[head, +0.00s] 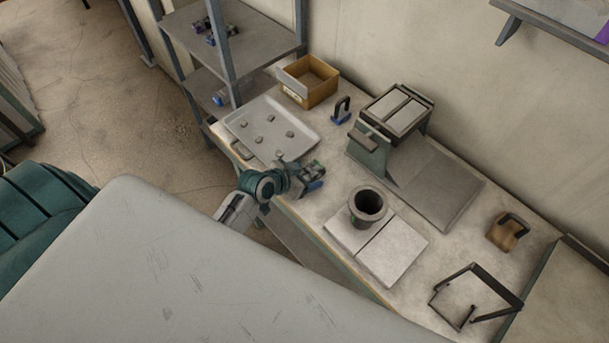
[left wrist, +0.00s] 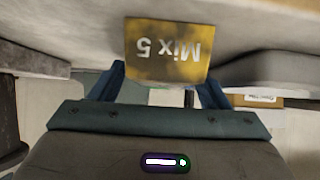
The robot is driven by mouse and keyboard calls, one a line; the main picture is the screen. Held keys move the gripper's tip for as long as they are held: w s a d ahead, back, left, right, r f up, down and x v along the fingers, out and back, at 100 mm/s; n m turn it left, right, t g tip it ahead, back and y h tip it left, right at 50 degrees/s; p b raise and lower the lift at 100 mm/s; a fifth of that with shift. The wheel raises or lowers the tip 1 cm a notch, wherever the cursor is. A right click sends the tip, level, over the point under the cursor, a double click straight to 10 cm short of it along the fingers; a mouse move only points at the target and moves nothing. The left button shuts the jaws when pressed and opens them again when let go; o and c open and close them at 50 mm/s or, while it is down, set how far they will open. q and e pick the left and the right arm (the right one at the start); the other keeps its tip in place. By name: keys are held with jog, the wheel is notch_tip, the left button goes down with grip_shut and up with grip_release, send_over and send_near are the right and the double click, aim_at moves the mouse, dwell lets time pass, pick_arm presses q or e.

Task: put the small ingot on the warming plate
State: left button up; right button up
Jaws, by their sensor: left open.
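Several small dark grey lumps, ingot-like, lie spread on a pale tray (head: 309,136) at the far left of the bench; one of them is this lump (head: 289,134). I cannot tell which is the small ingot. Two flat pale plates side by side, one of them this bare plate (head: 394,249), lie mid-bench; I cannot tell for sure which is the warming plate. My left gripper (head: 316,178) is open just right of the tray's near corner. In the left wrist view, a yellow "Mix 5" label (left wrist: 168,52) shows upside down between the fingers. My right gripper is not in view.
A dark cup (head: 367,204) stands on the left pale plate. Behind are a cardboard box (head: 318,86) and a sloped metal machine (head: 430,178). A brown block with a dark handle (head: 506,233) and a black wire frame (head: 476,296) are at right.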

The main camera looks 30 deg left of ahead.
pick_arm(q)
jog(key=c, duration=1.3)
jog(key=shift+r, duration=0.1)
grip_shut()
jog(key=shift+r, duration=0.15)
